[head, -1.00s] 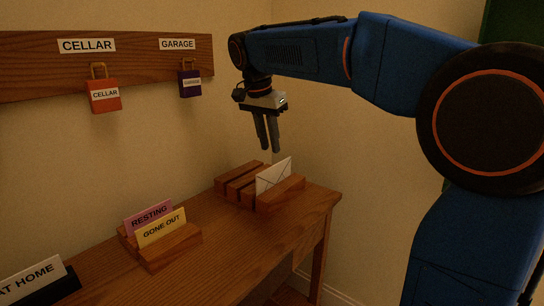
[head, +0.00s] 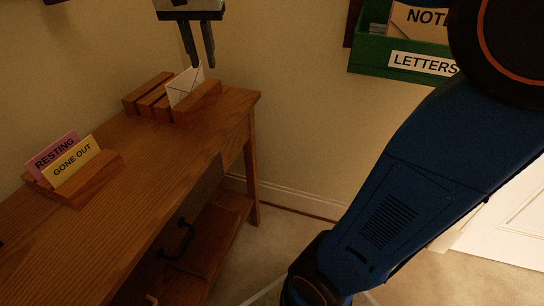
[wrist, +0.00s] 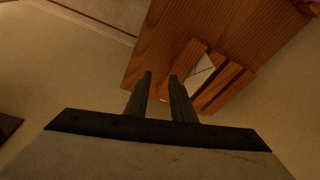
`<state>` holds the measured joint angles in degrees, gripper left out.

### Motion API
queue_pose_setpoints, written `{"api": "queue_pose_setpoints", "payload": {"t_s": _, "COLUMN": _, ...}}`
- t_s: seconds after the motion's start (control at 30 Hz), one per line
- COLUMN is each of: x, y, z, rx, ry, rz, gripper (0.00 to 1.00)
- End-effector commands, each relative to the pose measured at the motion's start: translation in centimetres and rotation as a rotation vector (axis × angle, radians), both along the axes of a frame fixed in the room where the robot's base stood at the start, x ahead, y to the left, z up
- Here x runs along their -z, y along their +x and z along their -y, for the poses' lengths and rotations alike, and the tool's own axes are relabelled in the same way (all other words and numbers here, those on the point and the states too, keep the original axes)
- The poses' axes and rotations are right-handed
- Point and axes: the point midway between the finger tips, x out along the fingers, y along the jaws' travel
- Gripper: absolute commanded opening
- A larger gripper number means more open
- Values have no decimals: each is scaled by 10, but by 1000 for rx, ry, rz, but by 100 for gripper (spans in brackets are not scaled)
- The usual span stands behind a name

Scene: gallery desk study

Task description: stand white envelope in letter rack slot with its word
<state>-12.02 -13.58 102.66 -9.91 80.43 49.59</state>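The white envelope (head: 184,89) stands tilted in a slot of the wooden letter rack (head: 147,93) on the desk's far end. It also shows in the wrist view (wrist: 203,72), between the wooden bars of the rack (wrist: 226,84). No word can be read on the rack or the envelope from here. My gripper (head: 203,66) is above and slightly right of the envelope, pointing down. Its two fingers are apart with nothing between them, as the wrist view (wrist: 161,76) also shows. The gripper appears clear of the envelope.
A small wooden holder (head: 100,176) on the desk (head: 150,175) carries a pink RESTING card (head: 50,152) and a yellow GONE OUT card (head: 75,163). A green wall box (head: 375,65) labelled LETTERS (head: 424,64) hangs at upper right. The desk between holder and rack is clear.

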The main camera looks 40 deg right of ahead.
Motion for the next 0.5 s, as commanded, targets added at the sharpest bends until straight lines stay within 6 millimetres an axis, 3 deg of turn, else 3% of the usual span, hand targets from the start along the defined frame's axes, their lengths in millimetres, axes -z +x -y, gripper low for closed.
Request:
{"api": "queue_pose_setpoints", "payload": {"t_s": 0.03, "x": 10, "y": -18, "z": 8, "rx": -37, "ry": 2, "rz": 5, "gripper": 22}}
{"api": "queue_pose_setpoints", "payload": {"t_s": 0.27, "x": 63, "y": -87, "z": 30, "rx": -241, "ry": 0, "rz": 40, "gripper": 22}}
{"api": "queue_pose_setpoints", "payload": {"t_s": 0.5, "x": 131, "y": -156, "z": 44, "rx": -439, "ry": -25, "rz": 90, "gripper": 22}}
